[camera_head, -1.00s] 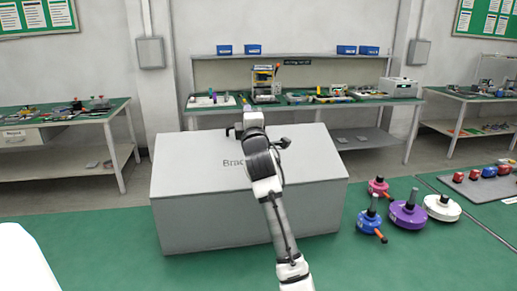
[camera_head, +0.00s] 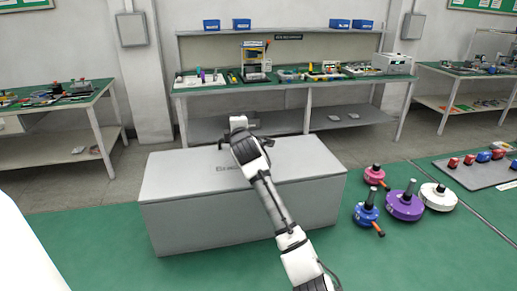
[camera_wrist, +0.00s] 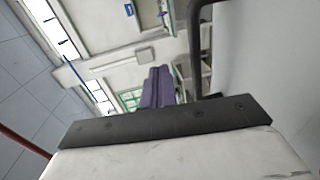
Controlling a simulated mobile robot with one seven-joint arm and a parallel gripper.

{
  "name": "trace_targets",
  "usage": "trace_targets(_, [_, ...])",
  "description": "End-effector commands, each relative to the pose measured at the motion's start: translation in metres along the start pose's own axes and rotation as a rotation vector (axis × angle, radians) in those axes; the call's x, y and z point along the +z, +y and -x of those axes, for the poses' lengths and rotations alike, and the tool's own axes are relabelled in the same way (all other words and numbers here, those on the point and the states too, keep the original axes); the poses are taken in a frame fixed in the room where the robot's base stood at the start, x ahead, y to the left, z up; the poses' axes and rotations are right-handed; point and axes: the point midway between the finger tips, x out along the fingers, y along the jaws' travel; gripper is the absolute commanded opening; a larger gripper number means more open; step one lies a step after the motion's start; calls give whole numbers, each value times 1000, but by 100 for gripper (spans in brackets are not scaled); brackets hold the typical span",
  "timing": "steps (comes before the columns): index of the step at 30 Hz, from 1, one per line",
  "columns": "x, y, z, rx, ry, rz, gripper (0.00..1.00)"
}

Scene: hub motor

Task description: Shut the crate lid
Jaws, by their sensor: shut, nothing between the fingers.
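The crate (camera_head: 240,228) is a large grey box on the green floor in the middle of the head view. Its grey lid (camera_head: 190,172) lies over the top, looking flat and down on the box; I cannot tell whether a small gap is left at the rim. Dark lettering on the lid is partly covered by my arm. My gripper (camera_head: 238,122) is over the lid's far edge; whether it touches is unclear. In the wrist view, the shut, empty fingers (camera_wrist: 158,85) look purple, with a plain pale surface to their right.
Purple, blue, pink and white hub motors (camera_head: 404,205) stand on the floor right of the crate. A grey mat (camera_head: 485,170) with small parts lies farther right. A long workbench (camera_head: 300,86) stands behind the crate, with another bench (camera_head: 60,105) at left.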

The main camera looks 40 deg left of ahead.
Motion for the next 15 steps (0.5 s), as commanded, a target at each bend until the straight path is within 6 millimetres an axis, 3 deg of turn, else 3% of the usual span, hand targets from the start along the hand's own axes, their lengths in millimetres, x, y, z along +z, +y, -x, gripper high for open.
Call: trace_targets(15, [0,-14,-8,-76,1,1,0])
